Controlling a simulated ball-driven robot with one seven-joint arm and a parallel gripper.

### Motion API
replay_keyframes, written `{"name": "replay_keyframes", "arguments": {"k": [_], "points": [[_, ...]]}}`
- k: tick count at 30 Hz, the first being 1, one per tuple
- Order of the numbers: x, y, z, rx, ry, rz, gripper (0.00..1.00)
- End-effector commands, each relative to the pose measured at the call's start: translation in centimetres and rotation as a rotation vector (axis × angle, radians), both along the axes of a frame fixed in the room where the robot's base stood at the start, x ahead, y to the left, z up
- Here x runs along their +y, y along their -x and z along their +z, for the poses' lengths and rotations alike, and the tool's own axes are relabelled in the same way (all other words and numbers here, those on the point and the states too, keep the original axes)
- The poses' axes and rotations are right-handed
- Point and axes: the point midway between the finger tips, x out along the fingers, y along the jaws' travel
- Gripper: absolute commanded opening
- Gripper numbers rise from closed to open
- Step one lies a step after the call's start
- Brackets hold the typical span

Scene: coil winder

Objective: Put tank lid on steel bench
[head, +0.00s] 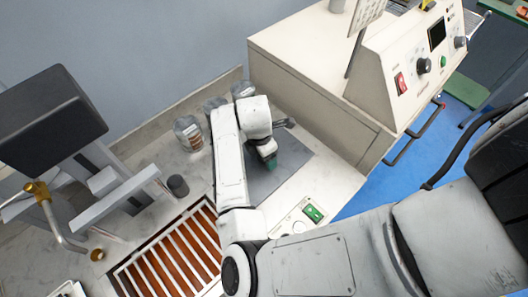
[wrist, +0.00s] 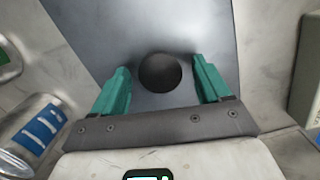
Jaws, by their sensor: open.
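The tank lid appears to be the flat dark grey plate (head: 290,152) lying on a light surface beside the cream cabinet. In the wrist view the plate (wrist: 100,22) carries a round dark knob (wrist: 160,73). My gripper (wrist: 160,66) is open, with one green finger on each side of the knob and a gap on both sides. In the head view my gripper (head: 268,160) is over the plate, and my arm hides part of it. The worn grey bench top (head: 145,163) seems to be the steel bench; I cannot tell where its edge meets the plate's support.
Several glass jars (head: 188,133) stand at the back of the bench. A dark cup (head: 178,186) and an orange slatted basin (head: 170,255) are left of my arm. The cream control cabinet (head: 310,85) borders the right. A green switch (head: 313,213) sits in front of the plate.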

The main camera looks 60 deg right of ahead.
Motion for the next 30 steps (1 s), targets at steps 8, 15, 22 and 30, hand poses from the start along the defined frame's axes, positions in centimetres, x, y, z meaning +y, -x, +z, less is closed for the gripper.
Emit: {"name": "replay_keyframes", "arguments": {"k": [8, 15, 22, 30], "points": [[0.2, -0.2, 2.5, -0.003, 0.004, 0.0, 0.76], [0.7, -0.4, 7.4, -0.003, 0.004, -0.001, 0.76], [1.1, -0.6, 11.0, -0.001, 0.001, -0.001, 0.76], [-0.6, -0.6, 12.8, -0.033, 0.06, -0.069, 0.76]]}}
